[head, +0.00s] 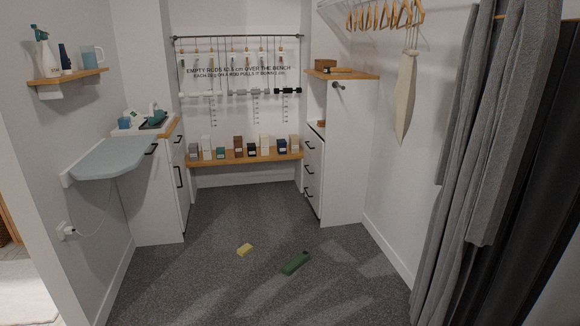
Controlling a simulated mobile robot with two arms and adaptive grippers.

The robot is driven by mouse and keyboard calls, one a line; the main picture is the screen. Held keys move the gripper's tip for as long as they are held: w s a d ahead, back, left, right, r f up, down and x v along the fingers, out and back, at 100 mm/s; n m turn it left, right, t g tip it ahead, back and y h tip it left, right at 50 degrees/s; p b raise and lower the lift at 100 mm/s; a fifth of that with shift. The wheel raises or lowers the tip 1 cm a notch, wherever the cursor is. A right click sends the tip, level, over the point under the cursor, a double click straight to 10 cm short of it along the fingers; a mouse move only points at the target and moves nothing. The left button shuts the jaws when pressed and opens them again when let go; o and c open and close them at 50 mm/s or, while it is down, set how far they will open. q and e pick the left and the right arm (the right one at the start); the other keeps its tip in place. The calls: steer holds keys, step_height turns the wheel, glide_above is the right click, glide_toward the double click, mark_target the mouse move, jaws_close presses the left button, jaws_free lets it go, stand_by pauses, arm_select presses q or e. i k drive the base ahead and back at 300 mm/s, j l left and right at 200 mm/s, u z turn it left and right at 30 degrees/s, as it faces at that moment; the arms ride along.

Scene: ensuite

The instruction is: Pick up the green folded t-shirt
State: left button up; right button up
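Neither of my grippers shows in the head view.
A blue-grey ironing board (112,157) juts from the left wall. White cabinets (345,150) stand on the right, near grey curtains (490,150). A wooden bench (245,157) with several boxes is at the back. The middle floor is clear.

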mark_target(295, 263)
steer(key=i, duration=1.85)
steer(key=i+u, duration=0.1)
steer(key=i, duration=0.6)
steer(key=i+l+u, duration=0.1)
steer(key=i, duration=0.6)
steer(key=i+l+u, duration=0.1)
steer(key=i, duration=0.6)
steer(key=l, duration=0.1)
